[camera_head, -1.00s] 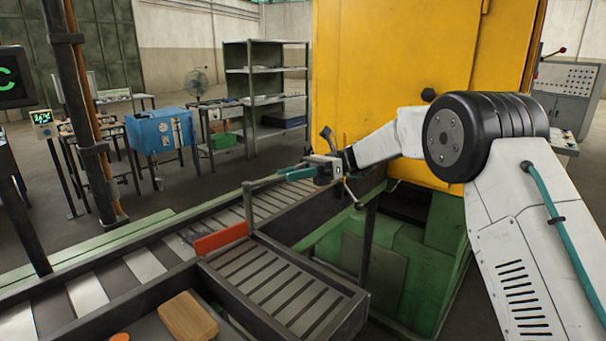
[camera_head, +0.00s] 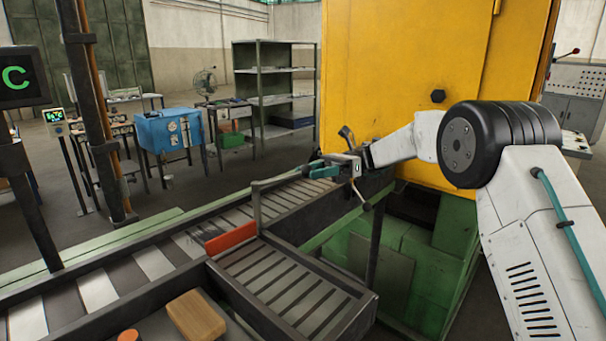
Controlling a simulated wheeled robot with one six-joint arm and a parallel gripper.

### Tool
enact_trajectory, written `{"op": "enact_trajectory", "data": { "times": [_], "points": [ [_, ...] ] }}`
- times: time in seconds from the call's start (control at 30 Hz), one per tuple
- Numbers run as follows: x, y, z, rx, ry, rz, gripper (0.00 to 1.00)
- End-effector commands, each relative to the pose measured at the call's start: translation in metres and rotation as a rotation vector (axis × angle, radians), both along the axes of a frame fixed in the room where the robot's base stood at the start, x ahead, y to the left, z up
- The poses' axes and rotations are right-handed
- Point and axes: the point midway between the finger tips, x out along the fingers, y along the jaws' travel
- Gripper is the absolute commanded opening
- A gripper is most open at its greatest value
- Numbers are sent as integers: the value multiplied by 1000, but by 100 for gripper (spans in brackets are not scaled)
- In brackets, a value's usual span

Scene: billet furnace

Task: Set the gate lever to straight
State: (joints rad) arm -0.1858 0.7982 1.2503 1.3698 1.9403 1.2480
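The gate lever (camera_head: 282,180) is a thin grey bar on top of an upright post (camera_head: 257,208) beside the roller conveyor. It points to the right, toward the furnace. A red-orange gate plate (camera_head: 230,238) stands low by the post, at the mouth of the side chute. My gripper (camera_head: 318,168), with teal fingers, is at the lever's far end. The fingertips overlap that end in the picture. I cannot tell whether they grip it or how wide they are.
The roller conveyor (camera_head: 153,263) runs from the yellow furnace (camera_head: 400,70) to the lower left. The side chute (camera_head: 285,285) has slatted rollers. A wooden block (camera_head: 196,315) lies at the front. A dark upright pole (camera_head: 90,110) stands at left.

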Motion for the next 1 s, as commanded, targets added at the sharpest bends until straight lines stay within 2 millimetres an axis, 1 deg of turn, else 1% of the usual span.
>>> {"op": "enact_trajectory", "data": {
  "times": [0.03, 0.1, 0.2, 0.3, 0.67, 0.8, 0.87, 0.97, 1.0],
  "points": [
    [6, -8, 0, 0, -1, -2, 53],
    [12, -17, -1, -1, 1, -1, 53],
    [20, -28, 0, 0, 0, 0, 53],
    [24, -34, 0, 0, 0, 2, 53],
    [26, -37, 0, 0, -1, 2, 53],
    [27, -35, -2, 24, -52, -8, 53],
    [29, -34, -10, 24, -102, -18, 53],
    [23, -35, -44, -11, -171, -22, 53],
    [15, -37, -57, -32, -213, -16, 53]
  ]
}}
